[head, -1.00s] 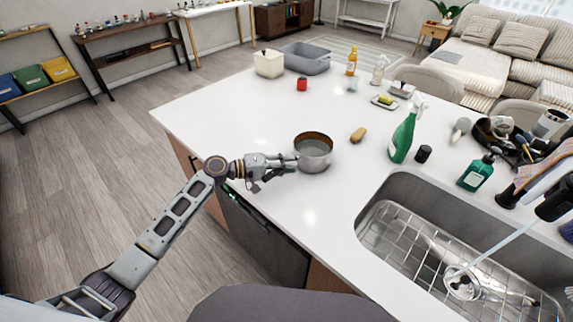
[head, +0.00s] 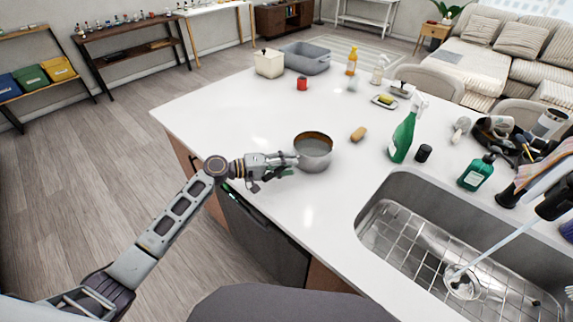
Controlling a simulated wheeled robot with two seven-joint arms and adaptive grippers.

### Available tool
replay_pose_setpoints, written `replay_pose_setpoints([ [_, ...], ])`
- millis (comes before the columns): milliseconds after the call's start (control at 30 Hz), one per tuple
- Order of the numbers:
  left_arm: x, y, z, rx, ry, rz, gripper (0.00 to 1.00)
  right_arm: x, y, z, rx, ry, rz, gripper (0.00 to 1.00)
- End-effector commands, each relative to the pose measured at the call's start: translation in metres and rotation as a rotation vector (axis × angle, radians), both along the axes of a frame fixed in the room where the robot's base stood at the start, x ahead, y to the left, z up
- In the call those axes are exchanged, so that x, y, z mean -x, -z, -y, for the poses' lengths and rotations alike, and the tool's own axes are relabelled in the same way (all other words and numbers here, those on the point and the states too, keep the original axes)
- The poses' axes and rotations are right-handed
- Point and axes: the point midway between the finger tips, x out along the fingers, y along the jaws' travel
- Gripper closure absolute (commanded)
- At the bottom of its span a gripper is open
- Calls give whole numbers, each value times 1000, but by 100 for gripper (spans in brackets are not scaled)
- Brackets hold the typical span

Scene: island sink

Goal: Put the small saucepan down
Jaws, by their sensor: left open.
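The small saucepan (head: 314,154) is a round metal pan with a brownish inner rim. It stands upright on the white island counter (head: 240,118), left of the sink. My left gripper (head: 290,163) is at the pan's left side, low over the counter, and is open. The pan's handle is not clearly visible; the gripper may cover it. I cannot tell whether the fingers touch the pan. My right gripper is not in view.
A tan brush (head: 358,134) lies right of the pan. A green spray bottle (head: 403,136), a black cup (head: 424,153) and the sink (head: 400,190) are farther right. A red can (head: 302,84), a cream container (head: 269,63) and a grey tub (head: 306,58) stand behind. The counter left of the pan is clear.

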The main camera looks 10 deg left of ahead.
Motion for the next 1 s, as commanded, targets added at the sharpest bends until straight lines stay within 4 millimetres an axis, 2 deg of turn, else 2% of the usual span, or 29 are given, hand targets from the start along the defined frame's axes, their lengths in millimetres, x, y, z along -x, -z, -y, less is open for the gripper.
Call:
replay_pose_setpoints([
  [67,0,-3,0,0,0,0,60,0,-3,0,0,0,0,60],
  [267,8,-3,-19,-1,-1,0,60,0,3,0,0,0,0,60],
  [800,39,-18,-89,-2,0,-1,60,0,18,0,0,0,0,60],
  [1000,45,-22,-104,0,0,1,60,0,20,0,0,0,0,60],
])
